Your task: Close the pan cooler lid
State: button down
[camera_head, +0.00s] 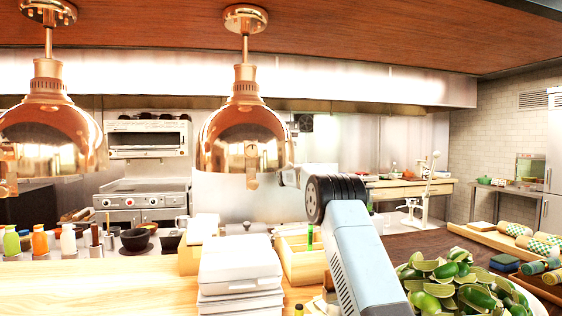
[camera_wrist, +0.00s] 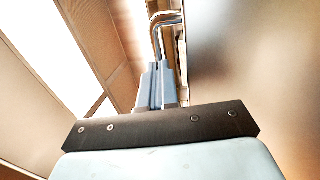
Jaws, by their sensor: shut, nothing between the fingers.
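My gripper (camera_wrist: 155,82) shows in the wrist view with its two grey fingers together and nothing between them. A bent shiny metal bar (camera_wrist: 157,35) lies just beyond the fingertips; it looks like a handle, but I cannot tell whether they touch. A smooth grey-brown surface (camera_wrist: 250,60) fills the right side of that view; I cannot tell whether it is the pan cooler lid. I cannot make out the lid in the head view.
Copper heat lamps (camera_head: 244,130) hang over the wooden counter (camera_head: 130,285). White stacked boxes (camera_head: 240,265), a wooden box (camera_head: 302,262) and a bowl of lime pieces (camera_head: 540,305) stand near my arm. Bottles (camera_head: 40,241) line the left. A griddle (camera_head: 145,187) is behind.

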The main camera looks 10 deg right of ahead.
jog(key=shift+w+a+f, duration=0.1)
jog(key=shift+w, duration=1.65)
